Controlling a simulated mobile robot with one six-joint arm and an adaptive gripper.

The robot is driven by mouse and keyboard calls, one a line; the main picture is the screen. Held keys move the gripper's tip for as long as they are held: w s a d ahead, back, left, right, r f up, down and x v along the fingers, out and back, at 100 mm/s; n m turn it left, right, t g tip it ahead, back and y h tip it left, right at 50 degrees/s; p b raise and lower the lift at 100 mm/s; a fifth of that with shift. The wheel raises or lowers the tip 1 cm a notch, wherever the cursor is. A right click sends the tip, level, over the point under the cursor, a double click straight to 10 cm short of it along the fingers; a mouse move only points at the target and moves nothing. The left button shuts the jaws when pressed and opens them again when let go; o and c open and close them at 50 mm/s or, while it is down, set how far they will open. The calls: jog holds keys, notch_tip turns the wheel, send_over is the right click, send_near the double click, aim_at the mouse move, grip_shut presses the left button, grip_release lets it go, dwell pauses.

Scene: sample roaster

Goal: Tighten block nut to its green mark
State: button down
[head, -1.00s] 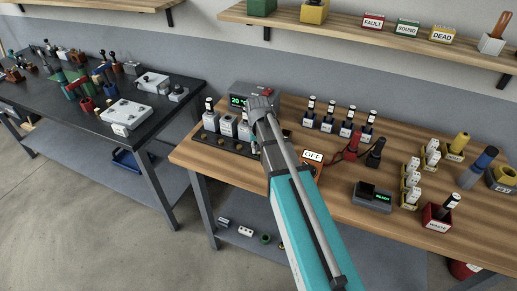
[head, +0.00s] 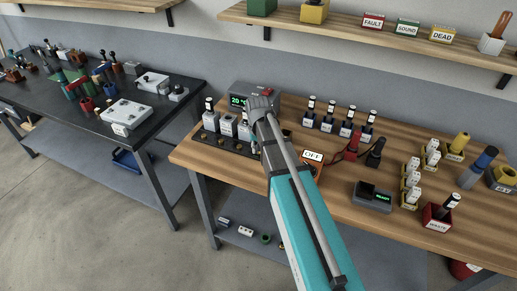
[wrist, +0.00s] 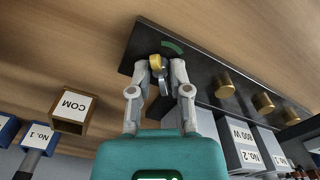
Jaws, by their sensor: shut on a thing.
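A dark block strip (head: 232,148) lies on the wooden bench, and its long face also shows in the wrist view (wrist: 202,80). Several brass nuts sit along it. At its end in the wrist view is the block nut (wrist: 155,62), brass with a grey lever-like part below it. A green mark (wrist: 173,47) curves on the dark face just above and right of this nut. My gripper (wrist: 165,70) is shut on the nut, with one finger on each side. In the head view my arm covers the fingertips and this nut.
A grey unit with a green display (head: 238,99) is behind. Dark bottles (head: 328,118) and an orange OFF box (head: 313,156) are to the right.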

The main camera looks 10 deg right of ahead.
jog(key=shift+w, duration=0.15)
jog(key=c, duration=0.6)
grip_release()
jog(key=shift+o, duration=0.2)
jog(key=shift+n, duration=0.5)
